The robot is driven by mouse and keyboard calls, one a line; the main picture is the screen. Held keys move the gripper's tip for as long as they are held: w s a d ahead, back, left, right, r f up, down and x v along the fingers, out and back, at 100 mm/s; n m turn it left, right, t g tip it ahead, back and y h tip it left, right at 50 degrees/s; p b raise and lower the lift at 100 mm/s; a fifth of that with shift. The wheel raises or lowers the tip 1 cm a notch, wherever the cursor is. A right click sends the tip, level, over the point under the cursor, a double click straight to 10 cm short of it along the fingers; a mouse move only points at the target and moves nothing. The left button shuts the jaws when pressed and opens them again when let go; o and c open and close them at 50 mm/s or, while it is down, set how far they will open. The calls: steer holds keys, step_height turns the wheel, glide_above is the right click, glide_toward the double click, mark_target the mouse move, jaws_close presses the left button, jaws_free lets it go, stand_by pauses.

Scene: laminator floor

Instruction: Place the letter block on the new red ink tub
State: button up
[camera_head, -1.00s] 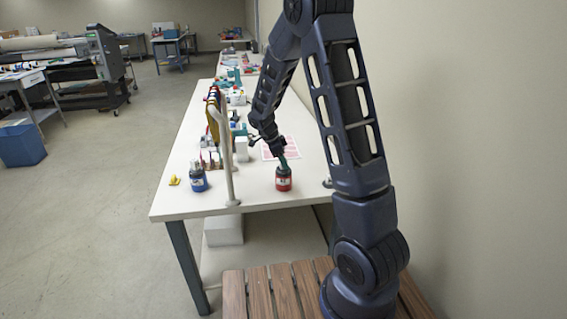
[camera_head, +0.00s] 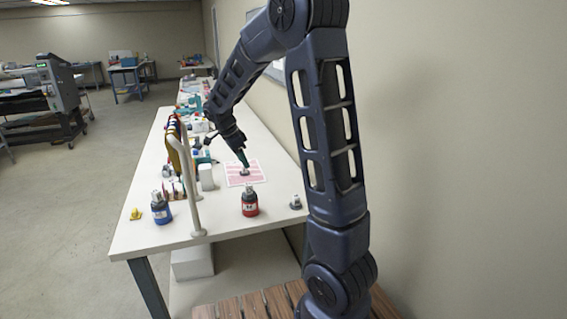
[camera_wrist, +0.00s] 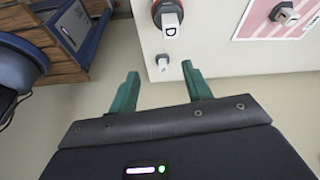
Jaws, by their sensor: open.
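The red ink tub (camera_head: 250,203) stands upright near the front edge of the white table, and also shows at the top of the wrist view (camera_wrist: 157,10). A pale block-like piece with a dark mark (camera_wrist: 171,22) sits on top of it; it looks like the letter block, but the letter is too small to read. It also shows in the head view (camera_head: 249,187). My gripper (camera_head: 244,160) is above the table, apart from the tub.
A small grey piece (camera_head: 296,202) stands near the table's right edge. Another (camera_head: 244,172) is on the pink-and-white sheet (camera_head: 260,176). A blue tub (camera_head: 161,212), a yellow item (camera_head: 136,214) and a white post (camera_head: 193,200) stand to the left.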

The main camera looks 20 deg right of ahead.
steer(key=s+d+r+n+t+y, duration=0.2)
steer(key=s+d+r+n, duration=0.6)
steer(key=s, duration=0.5)
steer(key=s+d+r+n+t+y, duration=0.1)
steer(key=s+n, duration=0.3)
steer(key=s, duration=0.4)
steer(key=s+d+r+n+t, duration=0.1)
steer(key=s+d+n, duration=0.2)
steer(key=s, duration=0.4)
steer(key=shift+s+r+n+y, duration=0.4)
steer(key=shift+n, duration=0.3)
